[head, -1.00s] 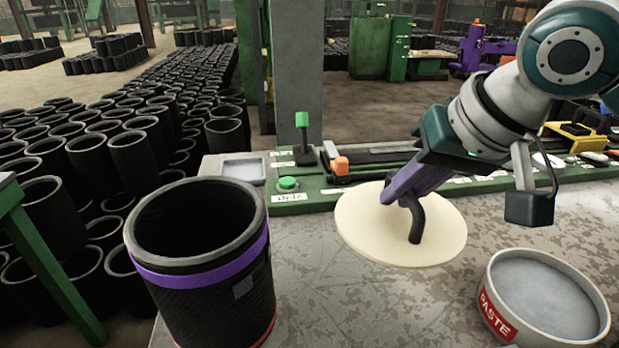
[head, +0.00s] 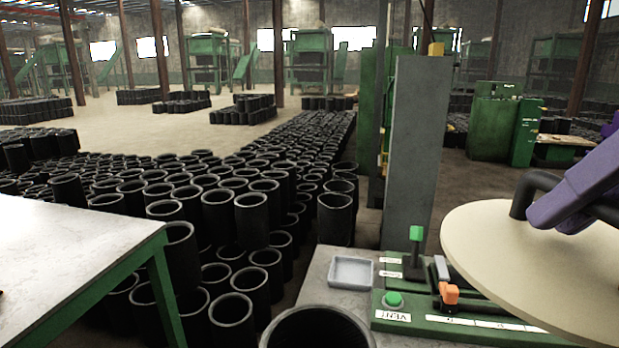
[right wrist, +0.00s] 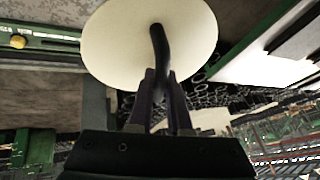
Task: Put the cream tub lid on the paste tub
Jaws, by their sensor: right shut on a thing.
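The cream tub lid (head: 510,255) is a pale disc with a dark arched handle, at the right edge of the head view. My right gripper (head: 568,205) is shut on that handle, its purple fingers across it, and holds the lid up in the air. The right wrist view also shows the lid (right wrist: 112,40) with its handle between the fingers (right wrist: 158,78). The paste tub is in neither view now. My left gripper is not in view.
A black sleeve's rim (head: 315,316) shows at the bottom edge. Behind it are a small grey tray (head: 351,284), a green button (head: 393,299) and green and orange levers on a green panel. A grey pillar (head: 412,150) stands behind. A green-legged table (head: 70,262) is at left, with many sleeves on the floor.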

